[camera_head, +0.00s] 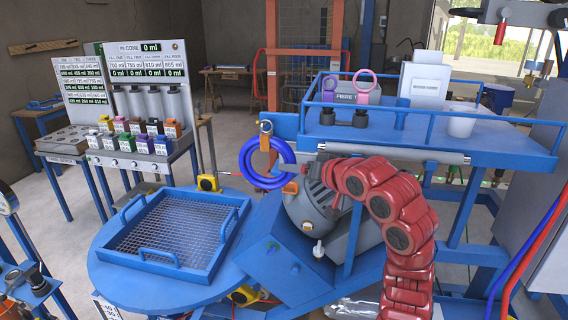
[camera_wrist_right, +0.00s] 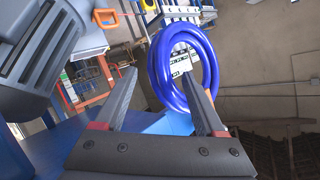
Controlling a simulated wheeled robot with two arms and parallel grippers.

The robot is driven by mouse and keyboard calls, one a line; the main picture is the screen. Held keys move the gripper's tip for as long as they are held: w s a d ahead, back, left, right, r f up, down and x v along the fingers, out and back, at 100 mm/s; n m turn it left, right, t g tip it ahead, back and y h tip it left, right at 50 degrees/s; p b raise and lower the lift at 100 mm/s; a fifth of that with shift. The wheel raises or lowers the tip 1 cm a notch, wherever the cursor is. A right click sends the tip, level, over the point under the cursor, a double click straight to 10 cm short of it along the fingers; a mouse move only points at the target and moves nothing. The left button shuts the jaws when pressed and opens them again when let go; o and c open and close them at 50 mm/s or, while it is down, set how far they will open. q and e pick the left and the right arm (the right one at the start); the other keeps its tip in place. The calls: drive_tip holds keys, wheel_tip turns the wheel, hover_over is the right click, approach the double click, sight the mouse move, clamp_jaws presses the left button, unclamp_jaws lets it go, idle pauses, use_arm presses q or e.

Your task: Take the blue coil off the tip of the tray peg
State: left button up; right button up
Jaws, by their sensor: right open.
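The blue coil (camera_head: 246,163) hangs upright at the left end of the raised blue tray (camera_head: 440,128), just below the peg tip (camera_head: 266,127). In the right wrist view the coil (camera_wrist_right: 158,72) is a large ring ahead of my right gripper (camera_wrist_right: 157,60). The gripper is open, its two dark fingers apart. The right finger overlaps the ring's opening; I cannot tell whether it passes through it. The left finger is outside the ring. In the head view my red right arm reaches toward the coil from the right, and the fingers are hard to make out. My left gripper is not in view.
A grey motor (camera_head: 318,215) sits under the tray, close to my right wrist. A blue mesh basket (camera_head: 180,232) stands on the round blue table (camera_head: 125,285) below left.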

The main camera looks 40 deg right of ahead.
drive_tip(key=p+x, duration=0.1)
drive_tip(key=x, duration=0.5)
drive_tip(key=shift+w+a+r+p, duration=0.1)
drive_tip(key=shift+a+p, duration=0.15)
drive_tip(key=shift+p, duration=0.1)
drive_tip(key=shift+w+f, duration=0.3)
drive_tip(key=shift+w, duration=0.25)
drive_tip(key=shift+d, duration=0.1)
clamp_jaws()
drive_tip(key=shift+r, duration=0.1)
drive_tip(key=c, duration=0.6)
unclamp_jaws()
clamp_jaws()
